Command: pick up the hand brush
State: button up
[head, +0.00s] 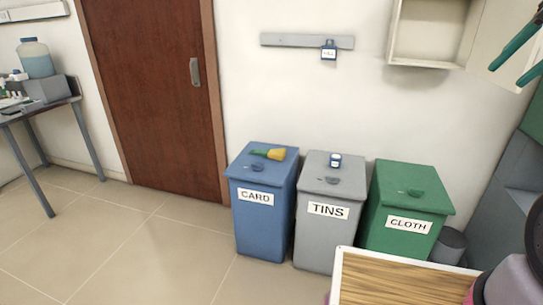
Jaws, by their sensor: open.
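The hand brush (274,154) lies on the lid of the blue bin (263,215) marked CARD. Its green handle points left and its yellow bristle end points right. My gripper (505,76) shows only in part at the top right corner, as two teal fingers spread apart with nothing between them. It is far to the right of the brush in the picture and does not touch it.
A grey bin (323,235) marked TINS carries a small blue-and-white jar (335,160). Beside it stands a green bin (405,227) marked CLOTH. A wood-topped surface (400,283) is in front. Open floor (150,250) lies left of the bins.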

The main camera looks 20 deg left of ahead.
aim_at(277, 154)
jog(key=i+j+u, duration=0.4)
jog(key=i+j, duration=1.45)
